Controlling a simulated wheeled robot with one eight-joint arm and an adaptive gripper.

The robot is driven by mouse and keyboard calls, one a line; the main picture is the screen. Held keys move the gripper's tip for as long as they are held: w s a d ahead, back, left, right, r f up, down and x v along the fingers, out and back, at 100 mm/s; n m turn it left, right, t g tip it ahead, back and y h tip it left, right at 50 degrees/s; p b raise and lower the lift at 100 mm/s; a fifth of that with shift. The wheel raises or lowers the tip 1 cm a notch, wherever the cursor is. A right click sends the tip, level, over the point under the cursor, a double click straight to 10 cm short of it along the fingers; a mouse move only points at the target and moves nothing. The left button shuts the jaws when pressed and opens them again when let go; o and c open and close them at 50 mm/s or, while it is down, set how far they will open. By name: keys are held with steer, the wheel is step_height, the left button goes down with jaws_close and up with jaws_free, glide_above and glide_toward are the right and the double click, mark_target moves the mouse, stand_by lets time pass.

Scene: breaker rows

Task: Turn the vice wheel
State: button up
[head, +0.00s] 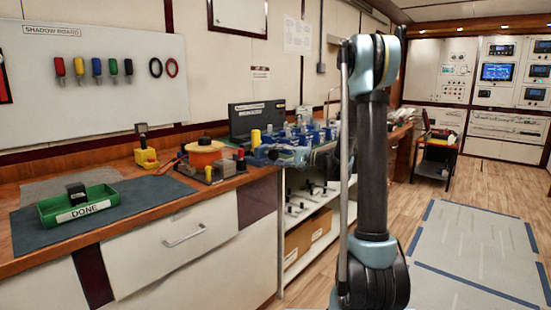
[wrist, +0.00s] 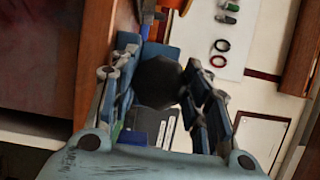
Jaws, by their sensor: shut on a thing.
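In the wrist view a dark, many-sided wheel (wrist: 157,82) sits between the two fingers of my gripper (wrist: 161,72). It appears to be the vice wheel, and blue parts (wrist: 160,50) that look like the vice body show just behind it. My gripper is shut on the wheel, one finger on each side. In the head view my gripper (head: 272,153) reaches left over the bench's right part, close to a yellow cylinder (head: 256,138). The wheel cannot be made out there, among my gripper and the blue things.
A green DONE tray (head: 105,203) with a dark block lies on the mat at left. An orange spool (head: 204,155) and a yellow-based tool (head: 146,158) stand on the bench. Several blue items (head: 311,132) stand behind my arm. Open shelves (head: 306,208) are below. The floor at right is clear.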

steer(key=shift+w+f+m, duration=0.1)
steer(key=shift+m, duration=0.4)
steer(key=o, duration=1.1)
steer(key=shift+d, duration=0.1)
steer(key=v, duration=1.1)
steer(key=shift+d+f, duration=0.3)
steer(key=shift+d, duration=0.1)
